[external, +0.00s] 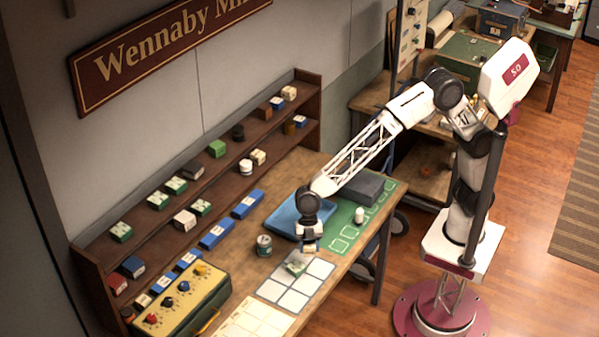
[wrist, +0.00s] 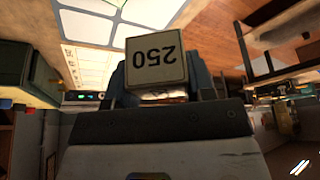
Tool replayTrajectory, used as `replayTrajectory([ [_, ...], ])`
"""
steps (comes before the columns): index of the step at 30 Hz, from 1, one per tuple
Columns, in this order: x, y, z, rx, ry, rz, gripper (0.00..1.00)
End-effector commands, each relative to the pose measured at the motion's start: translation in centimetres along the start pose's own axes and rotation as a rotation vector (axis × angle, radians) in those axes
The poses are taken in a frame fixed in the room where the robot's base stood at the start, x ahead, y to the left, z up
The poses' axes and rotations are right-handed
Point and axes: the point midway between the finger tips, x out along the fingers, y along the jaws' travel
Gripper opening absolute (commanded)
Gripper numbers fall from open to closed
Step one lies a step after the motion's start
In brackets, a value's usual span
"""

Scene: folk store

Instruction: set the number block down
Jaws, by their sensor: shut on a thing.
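The number block (wrist: 157,60) is a cream cube with a dark edge and "250" on its face, upside down in the wrist view. My gripper (wrist: 160,92) is shut on it, with a finger on each side. In the external view my gripper (external: 309,243) hangs low over the wooden table, near the upper end of a card with pale squares (external: 292,300). The block is small there, and I cannot tell whether it touches anything below.
A grey-green can (external: 264,246) stands left of my gripper. A blue tray (external: 284,222) lies behind it, and a green mat (external: 345,238) with a white cylinder (external: 359,215) is to the right. A yellow control box (external: 180,300) and a shelf of blocks (external: 200,215) stand left.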

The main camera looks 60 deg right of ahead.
Motion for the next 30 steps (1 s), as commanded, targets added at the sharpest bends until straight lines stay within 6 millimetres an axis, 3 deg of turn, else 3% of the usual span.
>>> replayTrajectory([
  [1, 1.5, -0.7, -0.8, -0.019, -0.002, -0.010, 0.22],
  [6, 5.2, -2.7, -3.0, -0.073, -0.006, -0.030, 0.22],
  [12, 7.9, -4.2, -4.4, -0.109, -0.009, -0.044, 0.22],
  [30, 8.7, -4.5, -4.8, -0.120, -0.010, -0.048, 0.22],
])
